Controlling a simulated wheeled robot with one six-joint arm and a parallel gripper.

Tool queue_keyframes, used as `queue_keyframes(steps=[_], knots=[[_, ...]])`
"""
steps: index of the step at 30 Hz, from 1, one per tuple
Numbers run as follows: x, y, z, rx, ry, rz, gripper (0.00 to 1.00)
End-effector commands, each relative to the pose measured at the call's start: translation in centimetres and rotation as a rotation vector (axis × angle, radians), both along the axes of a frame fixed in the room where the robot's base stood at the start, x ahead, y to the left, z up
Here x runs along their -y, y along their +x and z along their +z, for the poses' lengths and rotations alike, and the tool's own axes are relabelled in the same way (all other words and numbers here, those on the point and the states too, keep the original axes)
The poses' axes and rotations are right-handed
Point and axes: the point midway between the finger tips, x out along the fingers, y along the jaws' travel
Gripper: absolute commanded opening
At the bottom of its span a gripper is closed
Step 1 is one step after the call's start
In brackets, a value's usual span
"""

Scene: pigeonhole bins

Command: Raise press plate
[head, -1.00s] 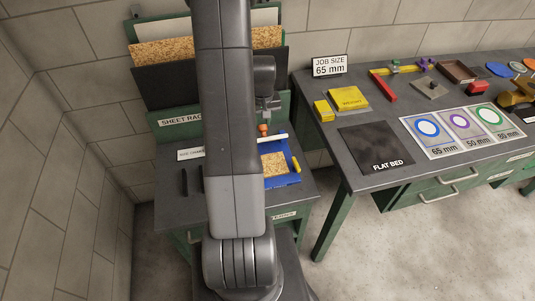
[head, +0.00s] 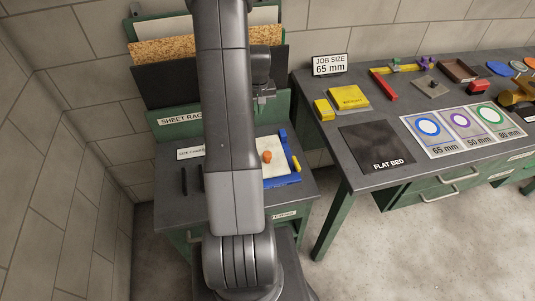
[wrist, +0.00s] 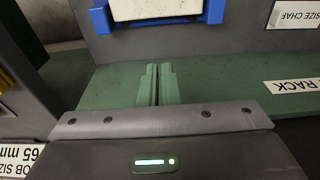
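The white press plate (head: 277,172) lies flat on a blue frame (head: 285,181) in the head view, on the bench left of the flat bed. An orange knob (head: 267,156) stands on it; my arm hides the plate's left part. In the wrist view the edge of the white plate (wrist: 158,8) and blue parts of the frame (wrist: 101,18) show at the top. My gripper (head: 265,98) is above and behind the plate, apart from it. In the wrist view its fingers (wrist: 158,70) are together with nothing visible between them.
The sheet rack (head: 168,62) with cork and dark sheets stands behind. The right bench holds the black flat bed (head: 377,146), a yellow block (head: 348,97), a job size sign reading 65 mm (head: 330,65) and size cards (head: 450,131). A yellow piece (head: 296,163) lies at the frame's right.

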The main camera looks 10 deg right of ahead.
Motion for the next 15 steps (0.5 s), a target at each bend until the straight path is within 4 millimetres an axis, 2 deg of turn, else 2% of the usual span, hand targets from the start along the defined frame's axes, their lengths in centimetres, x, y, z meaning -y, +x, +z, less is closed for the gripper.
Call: queue_keyframes(steps=[1,6,15], knots=[[0.0,-0.01,0.01,0.0,0.0,0.0,0.14],[0.0,-0.02,0.01,0.0,0.0,0.0,0.44],[0.0,-0.04,0.19,0.0,0.0,0.0,0.44]])
